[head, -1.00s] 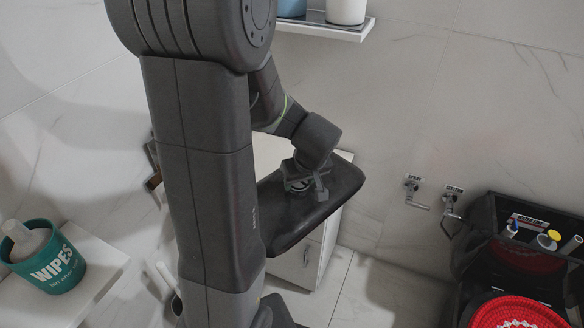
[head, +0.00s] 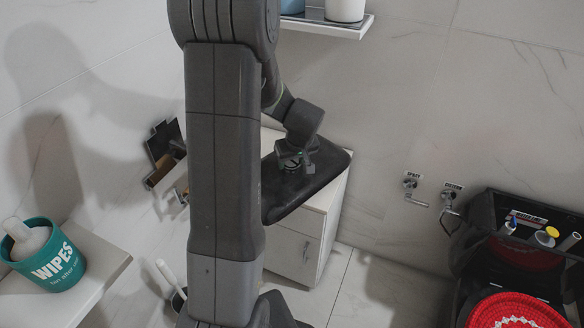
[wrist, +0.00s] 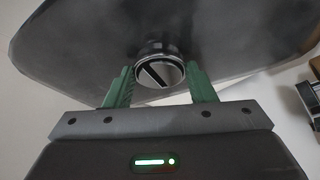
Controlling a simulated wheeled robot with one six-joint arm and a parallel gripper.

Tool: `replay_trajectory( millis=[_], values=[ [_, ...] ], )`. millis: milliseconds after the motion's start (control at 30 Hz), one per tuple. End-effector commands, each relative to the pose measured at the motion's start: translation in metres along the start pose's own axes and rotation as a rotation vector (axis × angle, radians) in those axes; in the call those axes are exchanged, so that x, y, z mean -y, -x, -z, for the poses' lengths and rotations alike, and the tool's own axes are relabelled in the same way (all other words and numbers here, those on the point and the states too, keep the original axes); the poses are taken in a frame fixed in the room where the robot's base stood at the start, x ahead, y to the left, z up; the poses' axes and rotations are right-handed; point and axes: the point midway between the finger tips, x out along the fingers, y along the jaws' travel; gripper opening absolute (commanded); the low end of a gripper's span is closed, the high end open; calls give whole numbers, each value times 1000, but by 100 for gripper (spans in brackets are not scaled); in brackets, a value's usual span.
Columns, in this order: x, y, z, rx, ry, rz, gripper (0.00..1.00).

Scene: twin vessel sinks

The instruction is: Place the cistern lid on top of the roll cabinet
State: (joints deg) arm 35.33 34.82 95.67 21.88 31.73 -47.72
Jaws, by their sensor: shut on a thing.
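The cistern lid is a dark slab with rounded corners (head: 318,177). It appears in the head view over the white roll cabinet (head: 300,245), and part of it is hidden behind my arm. In the wrist view the lid (wrist: 240,32) fills the top, with a round chrome button (wrist: 160,72) in its middle. My gripper (wrist: 160,85) has its green fingers on both sides of this button and is shut on the lid. In the head view my gripper (head: 293,163) is above the lid. I cannot tell whether the lid touches the cabinet top.
A shelf with jars (head: 325,25) is on the wall above. A teal wipes tub (head: 50,258) stands on a white ledge at left. Two labelled valves (head: 450,192) are on the wall at right, near a black bin with red items (head: 515,258). Some floor is clear between.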

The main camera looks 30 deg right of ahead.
Motion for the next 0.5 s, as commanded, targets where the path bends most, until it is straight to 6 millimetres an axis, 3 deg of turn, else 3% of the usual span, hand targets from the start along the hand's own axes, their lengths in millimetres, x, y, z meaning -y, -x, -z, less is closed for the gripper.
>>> replay_trajectory(
  millis=[233,500],
  values=[
    [0,-30,-13,2,-2,1,0],
    [-2,-36,-6,-2,-1,-1,0]
  ],
)
